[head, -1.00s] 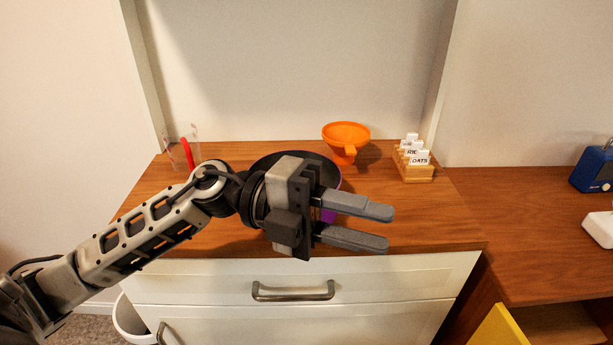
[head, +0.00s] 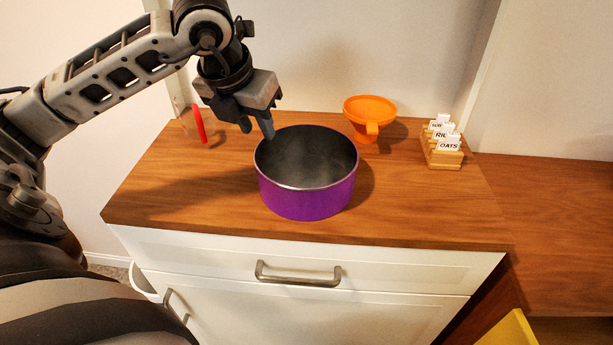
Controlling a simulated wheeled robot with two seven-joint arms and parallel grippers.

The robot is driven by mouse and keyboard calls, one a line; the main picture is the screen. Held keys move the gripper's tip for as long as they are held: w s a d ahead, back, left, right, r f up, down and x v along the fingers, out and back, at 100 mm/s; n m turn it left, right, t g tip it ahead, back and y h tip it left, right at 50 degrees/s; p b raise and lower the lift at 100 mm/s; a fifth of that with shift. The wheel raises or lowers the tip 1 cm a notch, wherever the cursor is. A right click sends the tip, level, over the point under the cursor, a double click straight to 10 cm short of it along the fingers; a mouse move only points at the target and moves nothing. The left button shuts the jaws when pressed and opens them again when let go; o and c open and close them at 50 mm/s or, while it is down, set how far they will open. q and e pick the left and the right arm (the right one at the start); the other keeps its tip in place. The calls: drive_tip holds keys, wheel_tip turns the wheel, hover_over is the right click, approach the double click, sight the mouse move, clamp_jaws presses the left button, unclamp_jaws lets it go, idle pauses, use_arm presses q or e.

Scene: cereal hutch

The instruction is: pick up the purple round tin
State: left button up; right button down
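The purple round tin (head: 307,203) stands upright on the wooden counter top, open at the top, with a grey inside and nothing seen in it. My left gripper (head: 268,130) points down at the tin's back-left rim. Only one grey finger shows clearly, its tip at or just over the rim; whether it touches, and whether it is inside or outside the wall, I cannot tell. My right gripper is not in view.
An orange funnel (head: 370,110) stands behind the tin to the right. A wooden holder with labelled cards (head: 442,158) is at the right. A clear cup with a red part (head: 199,124) stands at the back left. The counter's front (head: 400,222) is clear.

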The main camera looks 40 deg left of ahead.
sight(264, 141)
use_arm(q)
drive_tip(key=shift+p+x, duration=0.45)
drive_tip(key=shift+x, duration=3)
drive_tip(key=shift+s+d, duration=0.1)
drive_tip(key=shift+d, duration=0.1)
clamp_jaws()
